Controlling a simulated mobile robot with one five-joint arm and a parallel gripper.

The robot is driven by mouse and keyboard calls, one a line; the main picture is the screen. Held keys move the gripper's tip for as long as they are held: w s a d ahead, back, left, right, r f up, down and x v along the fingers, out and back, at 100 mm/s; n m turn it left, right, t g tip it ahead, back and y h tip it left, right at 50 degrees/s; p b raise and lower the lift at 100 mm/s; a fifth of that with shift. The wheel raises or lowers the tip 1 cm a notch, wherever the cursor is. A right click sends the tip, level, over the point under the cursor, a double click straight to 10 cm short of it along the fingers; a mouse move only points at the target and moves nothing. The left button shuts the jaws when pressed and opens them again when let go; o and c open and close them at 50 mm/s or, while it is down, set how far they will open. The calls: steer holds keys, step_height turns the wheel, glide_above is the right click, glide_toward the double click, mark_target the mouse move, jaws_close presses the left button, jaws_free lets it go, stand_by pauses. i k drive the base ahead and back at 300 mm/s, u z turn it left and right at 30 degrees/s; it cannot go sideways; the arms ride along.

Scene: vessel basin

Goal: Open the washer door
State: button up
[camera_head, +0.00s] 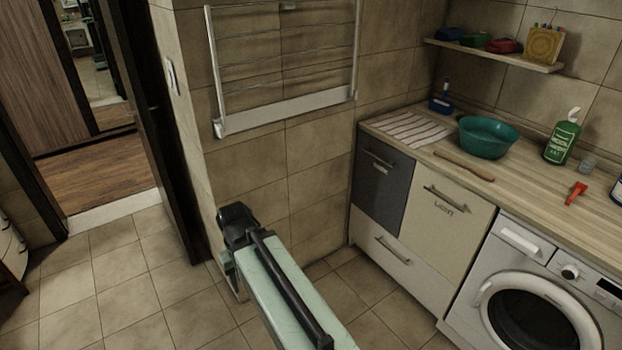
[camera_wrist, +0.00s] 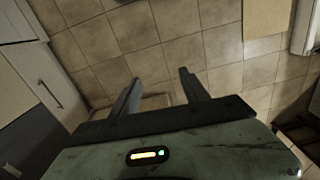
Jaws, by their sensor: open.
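The white washer (camera_head: 499,262) stands at the lower right in the head view, under the wooden counter. Its round door (camera_head: 483,318) has a white ring and dark glass, and it looks shut. A handle (camera_head: 482,292) shows on the left side of the ring. The lower part of the door is cut off by the picture edge. My gripper (camera_wrist: 159,76) is open and empty in the wrist view, above floor tiles. In the head view my arm points toward the tiled wall, well left of the washer and apart from it.
A cabinet with a cream door (camera_head: 445,225) and a dark door (camera_head: 383,182) stands left of the washer. A teal basin (camera_head: 487,137), a green bottle (camera_head: 562,138) and a red item (camera_head: 576,192) are on the counter (camera_head: 520,195). A drying rack (camera_head: 284,62) hangs on the wall. Tiled floor (camera_head: 130,300) is free at left.

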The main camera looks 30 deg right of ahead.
mark_target(588, 336)
steer(key=z, duration=4.35)
steer(key=k, duration=0.95)
steer(key=u, duration=1.5)
steer(key=i, duration=0.95)
